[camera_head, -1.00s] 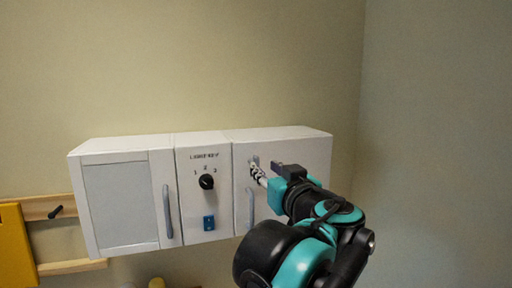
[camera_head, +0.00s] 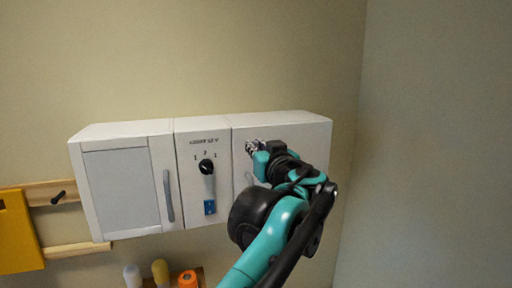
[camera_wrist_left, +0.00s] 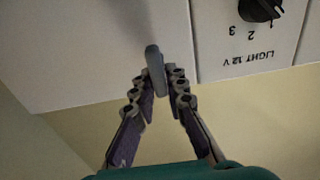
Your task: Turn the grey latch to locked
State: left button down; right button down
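The grey latch (camera_wrist_left: 155,66) shows in the left wrist view as a narrow grey bar on the white cabinet door. My left gripper (camera_wrist_left: 156,80) has its fingertips on either side of the bar's near end, with a narrow gap between them; I see no clear grip on it. In the head view my left gripper (camera_head: 252,147) is at the upper left of the right-hand door (camera_head: 310,140) and hides the latch there. The latch's pivot and any lock marking are not visible. My right gripper is not in view.
The white cabinet (camera_head: 120,133) hangs on the wall. Its middle panel has a black knob (camera_head: 206,167) and a blue switch (camera_head: 210,207). A handle (camera_head: 168,196) sticks out of the left door. Below are an orange roll (camera_head: 187,279) and bottles (camera_head: 160,271). The wall at right is bare.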

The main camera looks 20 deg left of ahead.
pick_arm(q)
jog(key=shift+m, duration=0.3)
jog(key=m, duration=0.4)
jog(key=shift+w+d+f+m+p, duration=0.1)
jog(key=shift+d+m+p, duration=0.2)
jog(key=shift+p, duration=0.05)
jog(key=m, duration=0.4)
jog(key=f+m, duration=0.1)
jog(key=m, duration=0.7)
jog(key=shift+w+d+f+m, duration=0.15)
jog(key=shift+w+d+m, duration=0.1)
jog(key=shift+d+m, duration=0.1)
jog(key=c, duration=1.6)
grip_release()
jog(key=shift+a, duration=0.2)
jog(key=v, duration=1.2)
